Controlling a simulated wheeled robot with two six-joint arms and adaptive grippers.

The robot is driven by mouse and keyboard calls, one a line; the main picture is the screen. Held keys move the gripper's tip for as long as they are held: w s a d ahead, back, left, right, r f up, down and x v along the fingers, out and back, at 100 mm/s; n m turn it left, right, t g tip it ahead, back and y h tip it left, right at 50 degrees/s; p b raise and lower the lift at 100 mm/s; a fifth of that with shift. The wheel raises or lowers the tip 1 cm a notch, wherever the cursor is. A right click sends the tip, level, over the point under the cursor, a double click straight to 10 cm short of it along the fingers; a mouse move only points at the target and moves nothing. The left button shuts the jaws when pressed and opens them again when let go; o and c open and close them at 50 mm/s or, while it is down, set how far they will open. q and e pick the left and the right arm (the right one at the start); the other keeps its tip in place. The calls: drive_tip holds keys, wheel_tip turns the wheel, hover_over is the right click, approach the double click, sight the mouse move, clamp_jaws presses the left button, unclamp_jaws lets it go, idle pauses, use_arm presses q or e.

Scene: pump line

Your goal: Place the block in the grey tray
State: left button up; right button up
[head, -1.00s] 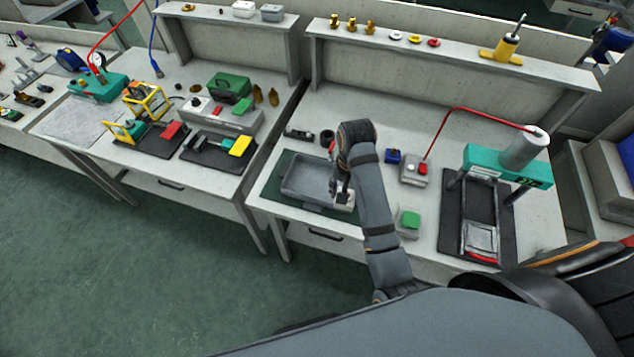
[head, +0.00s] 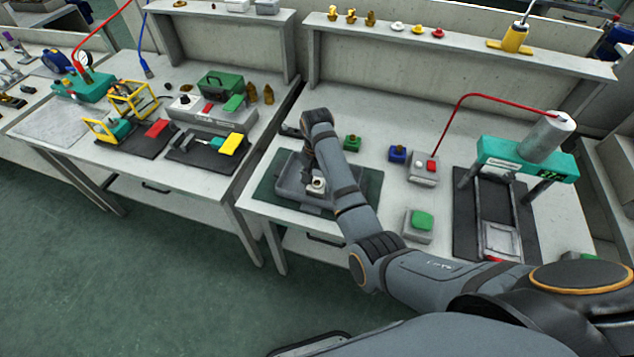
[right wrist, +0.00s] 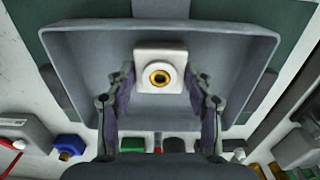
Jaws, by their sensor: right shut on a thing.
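The block (right wrist: 160,60) is white with a brass-ringed round hole and sits between my right gripper's fingers (right wrist: 160,80) in the right wrist view. In the head view the right gripper (head: 312,176) points down at the tray, shut on the block (head: 317,186). The grey tray (head: 283,186) is a shallow open box on a green mat; its wall also shows in the right wrist view (right wrist: 75,65). The block is within the tray's outline; I cannot tell whether it touches the floor. My left gripper is not in view.
To the right are a green block (head: 352,143), a blue block (head: 397,153), a red-button box (head: 424,168) and a green-button box (head: 419,222). A teal press (head: 525,160) stands further right. The neighbouring bench on the left holds fixtures.

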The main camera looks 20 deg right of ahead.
sight(317, 182)
drive_tip(key=shift+f, duration=0.4)
drive_tip(key=shift+f, duration=0.1)
drive_tip(key=o, duration=1.5)
drive_tip(key=shift+o, duration=0.2)
wheel_tip(317, 182, up, 6)
drive_tip(key=shift+w+r, duration=0.1)
drive_tip(key=shift+r, duration=0.1)
wheel_tip(317, 182, up, 6)
drive_tip(key=p, duration=0.3)
drive_tip(key=shift+p, duration=0.4)
drive_tip(key=shift+f, duration=0.1)
